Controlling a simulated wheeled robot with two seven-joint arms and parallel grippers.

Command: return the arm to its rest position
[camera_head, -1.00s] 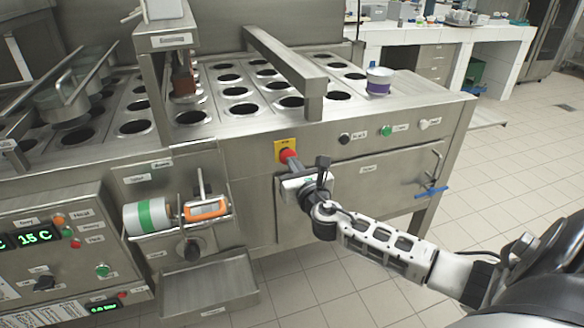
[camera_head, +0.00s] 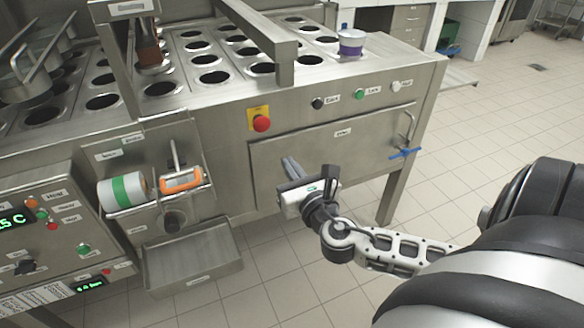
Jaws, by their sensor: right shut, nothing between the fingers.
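My right arm comes in from the lower right of the head view. Its gripper (camera_head: 290,168) is shut and empty, with the fingers pointing up and left at the front panel of the steel machine (camera_head: 345,140). The gripper is below the red emergency button (camera_head: 262,123) on its yellow plate and apart from it. My left gripper is not in view.
A white and purple cup (camera_head: 351,43) stands on the machine top. A green-striped roll (camera_head: 122,190) and an orange thermometer (camera_head: 181,180) sit on a front holder. A blue-handled valve (camera_head: 405,153) juts out at right. Tiled floor (camera_head: 480,120) is clear at right.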

